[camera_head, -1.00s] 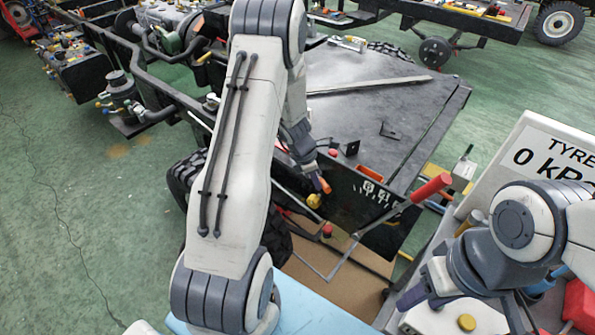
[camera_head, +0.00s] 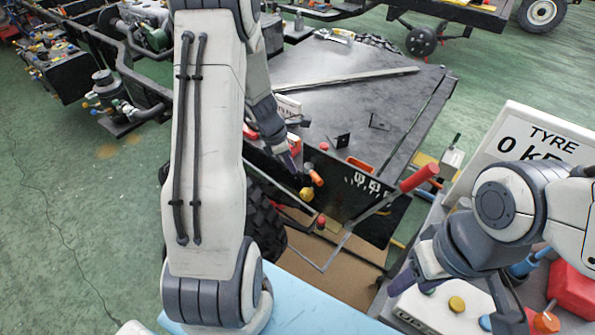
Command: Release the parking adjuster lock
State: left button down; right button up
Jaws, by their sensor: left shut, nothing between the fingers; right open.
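The parking adjuster lock cannot be told for certain among the small parts on the chassis's near side. There, an orange-capped knob (camera_head: 317,179) sits above a yellow knob (camera_head: 306,194). A metal lever with a red grip (camera_head: 420,178) slants up to the right, and a red-topped knob (camera_head: 321,222) stands near its lower end. My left gripper (camera_head: 291,166) is shut and empty, just left of the orange-capped knob; whether they touch is unclear. My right gripper (camera_head: 407,287) is open at lower right, apart from the lever, beside a pale box with a yellow button (camera_head: 456,304).
The dark flat deck (camera_head: 345,90) carries a long metal strip (camera_head: 345,78) and small brackets. An orange-red piece (camera_head: 360,165) sits at its near edge. A tyre (camera_head: 266,210) is below left. A TYRE sign (camera_head: 530,150) and red container (camera_head: 572,290) stand right.

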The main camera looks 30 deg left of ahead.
pick_arm(q)
jog(key=v, duration=0.3)
jog(key=shift+s+a+r, duration=0.15)
jog(key=shift+s+r, duration=0.05)
jog(key=shift+r, duration=0.15)
